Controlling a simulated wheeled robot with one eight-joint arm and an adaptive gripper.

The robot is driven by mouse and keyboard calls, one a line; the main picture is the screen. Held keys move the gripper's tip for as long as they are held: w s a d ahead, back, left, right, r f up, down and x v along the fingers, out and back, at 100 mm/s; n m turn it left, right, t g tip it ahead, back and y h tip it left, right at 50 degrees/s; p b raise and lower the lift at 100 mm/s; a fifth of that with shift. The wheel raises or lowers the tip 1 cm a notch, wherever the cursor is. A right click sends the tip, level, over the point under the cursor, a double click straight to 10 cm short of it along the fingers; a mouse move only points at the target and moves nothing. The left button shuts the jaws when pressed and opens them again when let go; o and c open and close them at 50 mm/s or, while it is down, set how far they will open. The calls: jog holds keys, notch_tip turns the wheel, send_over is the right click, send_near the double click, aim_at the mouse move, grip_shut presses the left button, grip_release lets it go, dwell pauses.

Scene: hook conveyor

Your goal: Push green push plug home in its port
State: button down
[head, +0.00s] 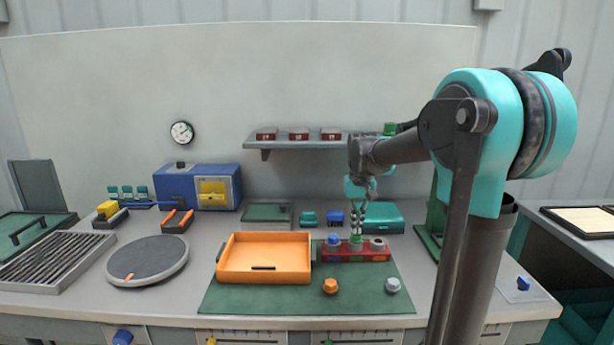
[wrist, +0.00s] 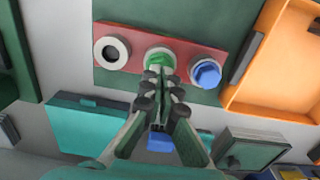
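The red port block (head: 385,256) stands at the back of the green mat and also shows in the wrist view (wrist: 130,36). The green push plug (head: 356,238) sits in its middle port; in the wrist view the green plug (wrist: 159,58) shows inside a pale ring. How deep it sits is hard to tell. My gripper (head: 356,228) points down right over the plug. In the wrist view my gripper's fingertips (wrist: 161,76) are together at the plug's near edge, with nothing visible between them. I cannot tell whether they touch the plug.
A blue plug (wrist: 206,72) fills one outer port; the other outer port (wrist: 112,52) is a pale ring with a dark centre. An orange tray (head: 265,278) stands close beside the block. Loose orange (head: 330,286) and grey (head: 393,285) plugs lie on the green mat (head: 290,302) in front.

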jog(key=shift+f, duration=0.55)
dwell(0.4)
jog(key=shift+r, duration=3.5)
